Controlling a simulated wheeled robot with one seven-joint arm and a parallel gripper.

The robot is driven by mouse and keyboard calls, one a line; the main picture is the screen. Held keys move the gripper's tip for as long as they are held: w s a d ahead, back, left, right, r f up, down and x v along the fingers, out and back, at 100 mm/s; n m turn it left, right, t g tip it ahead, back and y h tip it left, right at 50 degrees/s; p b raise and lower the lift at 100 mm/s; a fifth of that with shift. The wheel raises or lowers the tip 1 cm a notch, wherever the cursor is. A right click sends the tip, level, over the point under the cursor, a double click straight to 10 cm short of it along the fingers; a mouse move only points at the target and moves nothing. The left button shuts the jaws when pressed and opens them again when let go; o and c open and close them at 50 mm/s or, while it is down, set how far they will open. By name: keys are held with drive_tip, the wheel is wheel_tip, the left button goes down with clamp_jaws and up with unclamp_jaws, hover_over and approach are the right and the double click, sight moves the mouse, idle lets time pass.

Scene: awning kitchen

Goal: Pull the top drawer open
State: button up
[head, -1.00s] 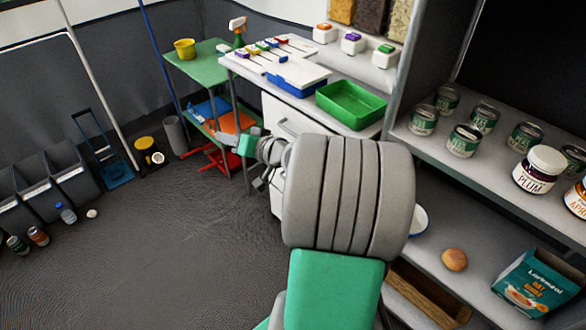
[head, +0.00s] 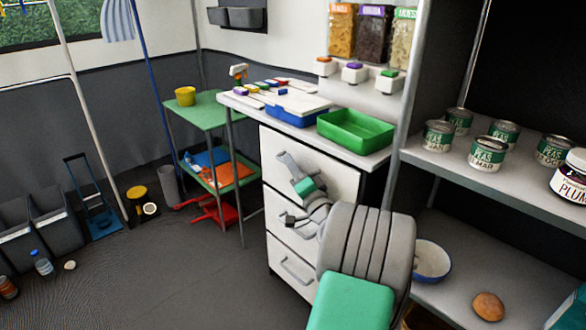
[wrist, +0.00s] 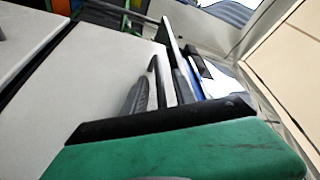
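The white drawer unit stands under the counter. Its top drawer (head: 335,166) looks flush with the unit, with no clear gap in the head view. My gripper (head: 286,160) is at the left part of the top drawer's front, where it and my wrist hide the handle. In the wrist view, white panels (wrist: 75,100) with a dark seam fill the left. My grey fingers (wrist: 158,90) reach up beside a thin upright bar that may be the handle. Whether they are closed on it, I cannot tell.
The middle and bottom drawers lie below, the bottom one with a bar handle (head: 297,271). A green tray (head: 355,132) sits on the counter above. A shelf with cans (head: 488,152) stands to the right.

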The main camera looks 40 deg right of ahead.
drive_tip(key=shift+c, duration=0.4)
clamp_jaws()
idle(1.0)
